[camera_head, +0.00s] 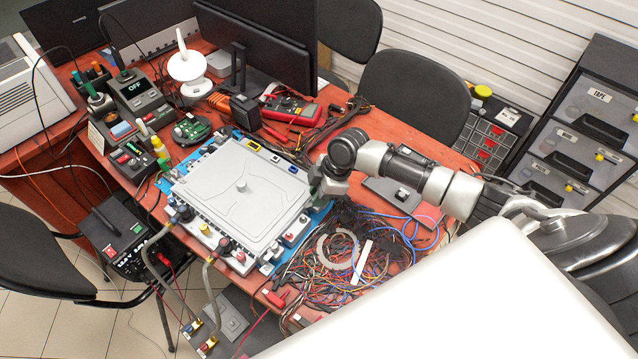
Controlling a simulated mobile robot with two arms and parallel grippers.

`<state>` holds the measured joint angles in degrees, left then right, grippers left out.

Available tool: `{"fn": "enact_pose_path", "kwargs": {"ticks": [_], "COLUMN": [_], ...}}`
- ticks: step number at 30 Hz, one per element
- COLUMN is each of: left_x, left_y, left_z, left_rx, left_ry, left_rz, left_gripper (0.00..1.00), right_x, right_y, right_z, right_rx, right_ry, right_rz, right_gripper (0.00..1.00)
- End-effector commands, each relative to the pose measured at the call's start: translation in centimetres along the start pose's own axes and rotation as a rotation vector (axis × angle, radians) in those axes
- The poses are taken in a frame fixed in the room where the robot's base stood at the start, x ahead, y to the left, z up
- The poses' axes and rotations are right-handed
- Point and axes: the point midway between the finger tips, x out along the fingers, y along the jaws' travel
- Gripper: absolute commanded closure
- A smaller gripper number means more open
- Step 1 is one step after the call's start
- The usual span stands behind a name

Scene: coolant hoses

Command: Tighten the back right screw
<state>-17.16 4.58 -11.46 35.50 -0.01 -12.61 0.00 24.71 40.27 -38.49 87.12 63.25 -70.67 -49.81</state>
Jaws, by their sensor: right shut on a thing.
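My right gripper (320,188) is at the unit's right-hand corner, the back right one, pointing down. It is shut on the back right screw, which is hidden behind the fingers. My left gripper is not in view.
A tangle of coloured wires (345,260) lies in front of my right gripper. A monitor (262,40) and a red multimeter (291,107) stand behind the unit. Two hoses (208,290) run down from its front edge. Dark chairs (415,95) stand behind the table.

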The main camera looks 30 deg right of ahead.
Motion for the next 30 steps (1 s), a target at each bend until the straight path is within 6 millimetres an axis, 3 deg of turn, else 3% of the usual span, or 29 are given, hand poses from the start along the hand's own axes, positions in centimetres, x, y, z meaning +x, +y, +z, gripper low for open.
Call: {"fn": "enact_pose_path", "kwargs": {"ticks": [1, 18, 30], "left_x": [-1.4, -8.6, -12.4], "left_y": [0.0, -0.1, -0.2], "left_z": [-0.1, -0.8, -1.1], "left_rx": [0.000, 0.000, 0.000], "left_ry": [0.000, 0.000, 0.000], "left_rz": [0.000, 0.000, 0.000], "left_gripper": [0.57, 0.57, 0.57], "right_x": [-0.6, -0.5, -0.2], "right_y": [-0.1, -0.5, -0.7], "right_z": [-0.2, -0.5, -0.5], "right_rx": [0.044, 0.543, 0.851], "right_ry": [0.001, 0.002, 0.001], "right_rz": [0.016, 0.223, 0.351], "right_gripper": [1.00, 1.00, 1.00]}}
